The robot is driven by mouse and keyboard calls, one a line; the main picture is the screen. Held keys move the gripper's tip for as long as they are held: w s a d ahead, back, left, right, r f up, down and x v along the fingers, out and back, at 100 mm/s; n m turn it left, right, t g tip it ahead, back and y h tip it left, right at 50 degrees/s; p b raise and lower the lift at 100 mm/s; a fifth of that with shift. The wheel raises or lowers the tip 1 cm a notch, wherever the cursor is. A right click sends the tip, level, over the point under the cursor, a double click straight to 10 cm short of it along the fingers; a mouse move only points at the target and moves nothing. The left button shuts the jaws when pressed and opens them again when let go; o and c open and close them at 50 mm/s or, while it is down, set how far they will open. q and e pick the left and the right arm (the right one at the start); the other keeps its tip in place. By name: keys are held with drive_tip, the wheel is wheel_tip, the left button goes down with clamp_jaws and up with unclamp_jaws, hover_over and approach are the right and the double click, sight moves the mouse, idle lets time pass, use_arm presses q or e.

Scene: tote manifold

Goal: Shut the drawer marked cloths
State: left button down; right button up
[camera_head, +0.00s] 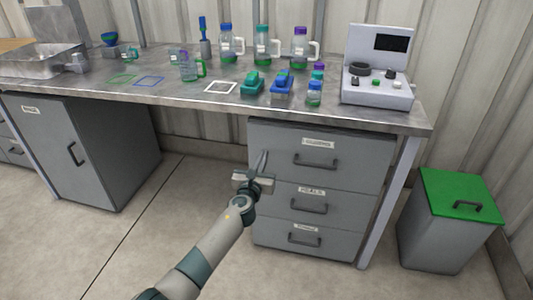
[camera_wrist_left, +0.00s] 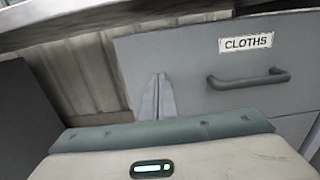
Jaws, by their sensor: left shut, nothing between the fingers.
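The cloths drawer (camera_head: 350,155) is the top grey drawer of the unit under the bench, with a dark bar handle (camera_head: 316,162). Its front seems to stand out a little from the drawers below. My left gripper (camera_head: 264,158) is shut and empty, at the left part of the drawer front. In the left wrist view its fingertips (camera_wrist_left: 162,76) overlap the drawer's left part; I cannot tell whether they touch it. My right gripper is not in view.
Two more drawers (camera_head: 335,205) sit below, closed. The bench top (camera_head: 200,92) overhangs the drawers and carries bottles, small blocks and a grey device (camera_head: 378,85). A green-lidded bin (camera_head: 450,230) stands to the right. A grey cabinet (camera_head: 90,150) is at left. The floor between is clear.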

use_arm(q)
drive_tip(key=p+v, duration=0.2)
drive_tip(key=v, duration=0.6)
drive_tip(key=shift+s+f+p, duration=0.15)
drive_tip(key=shift+s+p, duration=0.05)
drive_tip(key=shift+p, duration=0.15)
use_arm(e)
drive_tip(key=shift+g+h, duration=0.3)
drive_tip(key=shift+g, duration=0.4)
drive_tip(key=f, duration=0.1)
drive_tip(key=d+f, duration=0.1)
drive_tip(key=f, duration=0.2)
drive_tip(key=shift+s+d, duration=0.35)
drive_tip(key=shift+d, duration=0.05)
use_arm(q)
drive_tip(key=shift+a+f, duration=0.1)
drive_tip(key=shift+a, duration=0.05)
